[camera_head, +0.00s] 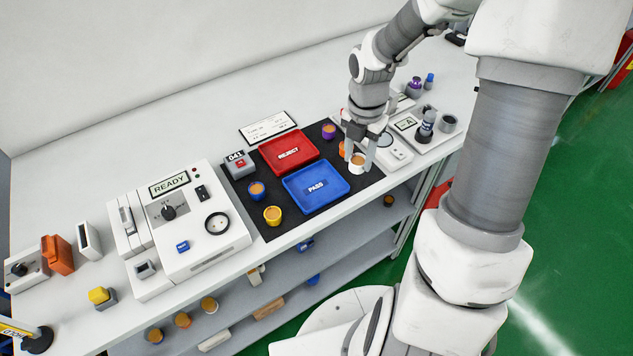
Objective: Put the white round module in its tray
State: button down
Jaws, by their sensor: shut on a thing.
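The white round module (357,169), with a tan top, is between the fingers of my gripper (358,161), which is shut on it. They are at the right part of the black mat (376,175), right of the trays. I cannot tell whether the module touches the mat. The blue tray marked PASS (302,206) lies left of the gripper, and the red tray marked REJECT (266,151) lies behind it. Both trays look empty.
Purple (328,132), orange (343,149), blue (256,190) and yellow (272,216) round modules stand on the mat around the trays. A READY machine (225,255) stands left. Instruments (392,145) stand right of the mat.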

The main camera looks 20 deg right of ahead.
jog(key=w+a+f, duration=0.1)
jog(key=a+f, duration=0.1)
jog(key=w+a+f, duration=0.2)
jog(key=a, duration=0.1)
jog(key=w+a+f+b, duration=0.1)
jog(key=a, duration=0.2)
jog(key=shift+w+a+f, duration=0.2)
jog(key=shift+w+f, duration=0.05)
jog(key=shift+f, duration=0.15)
jog(key=shift+f+b, duration=0.3)
jog(key=shift+f, duration=1.65)
jog(key=shift+f, duration=0.15)
jog(key=shift+c, duration=1.8)
grip_release()
notch_tip(320, 180, up, 12)
jog(key=p, duration=0.1)
jog(key=shift+r+p, duration=0.2)
jog(key=shift+p, duration=0.15)
